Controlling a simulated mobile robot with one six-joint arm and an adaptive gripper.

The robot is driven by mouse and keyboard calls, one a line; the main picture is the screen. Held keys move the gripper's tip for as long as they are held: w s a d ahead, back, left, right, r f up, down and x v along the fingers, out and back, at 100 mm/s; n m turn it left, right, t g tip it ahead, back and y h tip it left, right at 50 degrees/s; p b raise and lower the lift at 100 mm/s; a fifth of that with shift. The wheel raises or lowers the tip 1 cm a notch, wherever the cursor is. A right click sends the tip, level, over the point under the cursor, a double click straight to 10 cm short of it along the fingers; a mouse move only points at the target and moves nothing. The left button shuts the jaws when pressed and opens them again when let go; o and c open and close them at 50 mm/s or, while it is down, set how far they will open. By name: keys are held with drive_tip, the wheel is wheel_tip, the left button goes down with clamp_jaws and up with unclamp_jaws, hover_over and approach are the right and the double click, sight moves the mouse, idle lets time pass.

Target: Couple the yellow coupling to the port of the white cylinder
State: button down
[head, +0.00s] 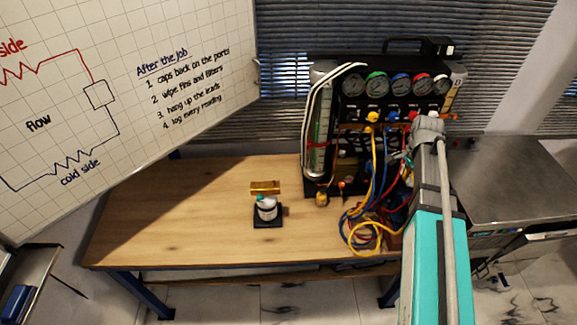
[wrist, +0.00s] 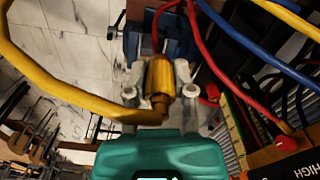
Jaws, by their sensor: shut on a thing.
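In the wrist view my gripper (wrist: 160,82) is shut on the yellow coupling (wrist: 160,72), a brass-yellow barrel lying between its two pale fingers. A thick yellow hose (wrist: 62,92) runs from the coupling's near end and loops off to the left. In the head view my arm hides most of the gripper, and I cannot make out the held coupling there. The white cylinder (head: 267,210) stands upright on a small black base on the wooden table, left of the rig and well apart from my gripper. A small teal part shows at its top; its port is too small to tell.
The black gauge rig (head: 397,85) stands at the table's back right. Tangled blue, red and yellow hoses (head: 372,232) lie before it, close to my arm. A brass block (head: 265,187) sits behind the white cylinder. The table's left part (head: 165,215) is clear.

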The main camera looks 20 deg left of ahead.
wheel_tip(320, 180, down, 14)
drive_tip(key=b, duration=1.3)
